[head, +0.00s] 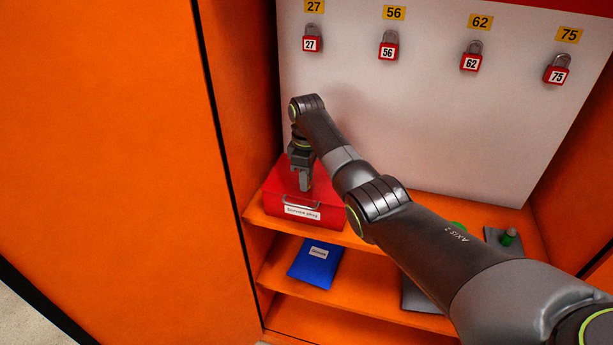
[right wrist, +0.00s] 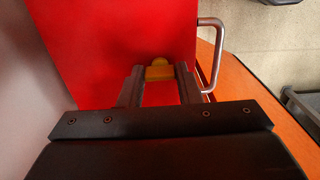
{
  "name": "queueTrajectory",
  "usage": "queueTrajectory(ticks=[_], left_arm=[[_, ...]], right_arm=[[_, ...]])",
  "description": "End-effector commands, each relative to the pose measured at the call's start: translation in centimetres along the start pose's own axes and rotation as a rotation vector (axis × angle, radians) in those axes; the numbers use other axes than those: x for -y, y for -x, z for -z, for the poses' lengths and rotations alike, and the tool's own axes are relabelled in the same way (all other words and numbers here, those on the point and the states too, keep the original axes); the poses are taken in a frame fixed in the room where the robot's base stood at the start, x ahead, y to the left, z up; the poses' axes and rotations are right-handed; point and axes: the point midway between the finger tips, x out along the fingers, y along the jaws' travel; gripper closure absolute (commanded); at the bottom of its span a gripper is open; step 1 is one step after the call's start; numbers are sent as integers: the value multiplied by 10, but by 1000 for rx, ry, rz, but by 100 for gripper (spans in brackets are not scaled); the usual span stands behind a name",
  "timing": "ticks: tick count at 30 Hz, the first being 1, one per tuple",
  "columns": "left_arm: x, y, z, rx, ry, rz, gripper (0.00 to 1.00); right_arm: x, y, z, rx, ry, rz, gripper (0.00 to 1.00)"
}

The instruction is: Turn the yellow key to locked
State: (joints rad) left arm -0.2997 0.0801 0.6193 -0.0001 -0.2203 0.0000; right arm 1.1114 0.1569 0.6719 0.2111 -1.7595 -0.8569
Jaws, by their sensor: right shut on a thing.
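The yellow key (right wrist: 159,70) shows in the right wrist view, between the fingertips of my right gripper (right wrist: 159,82). The gripper is shut on it, just above the top of the red box (right wrist: 90,50). In the head view my right gripper (head: 305,185) points down over the red box (head: 335,208) on the orange shelf, and the key is hidden there. The box has a metal handle and a white label on its front. I cannot tell from these frames which way the key is turned. My left gripper is not in view.
Red padlocks (head: 388,50) hang on the white back panel under yellow number tags. A blue pouch (head: 316,262) lies on the shelf below. The orange cabinet wall (head: 110,150) is close on the left.

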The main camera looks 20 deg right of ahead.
Motion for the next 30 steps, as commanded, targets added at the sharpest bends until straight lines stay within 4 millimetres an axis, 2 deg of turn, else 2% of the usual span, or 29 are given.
queueTrajectory(ticks=[11,21,30], left_arm=[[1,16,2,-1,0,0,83],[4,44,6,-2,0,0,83],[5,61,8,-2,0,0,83]], right_arm=[[0,4,1,0,-111,1,92],[0,5,1,0,-402,2,92],[0,4,1,-1,-687,0,92]])
